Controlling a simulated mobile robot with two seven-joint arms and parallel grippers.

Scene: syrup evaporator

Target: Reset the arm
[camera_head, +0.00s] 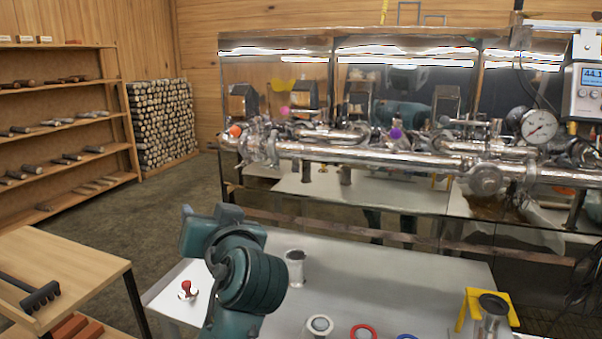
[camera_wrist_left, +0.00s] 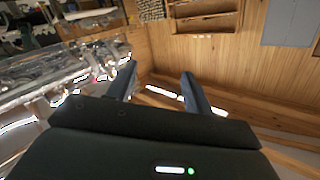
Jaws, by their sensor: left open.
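My left arm (camera_head: 245,270), teal and dark, rises from the bottom of the head view, bent in front of the grey steel table. Its fingers are hard to make out there. In the left wrist view my left gripper (camera_wrist_left: 160,70) has its two grey fingers spread apart with nothing between them. Beyond the fingers are the wooden wall and wooden beams; the picture is tilted. The gripper touches nothing that I can see. My right arm and gripper do not show in either view.
The steel table (camera_head: 390,270) holds a metal cup (camera_head: 295,268), a red-knobbed piece (camera_head: 187,290), rings and a yellow stand (camera_head: 465,308). The shiny evaporator piping (camera_head: 380,155) runs behind. A wooden table (camera_head: 60,265) and shelves (camera_head: 65,120) stand left, with open floor between.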

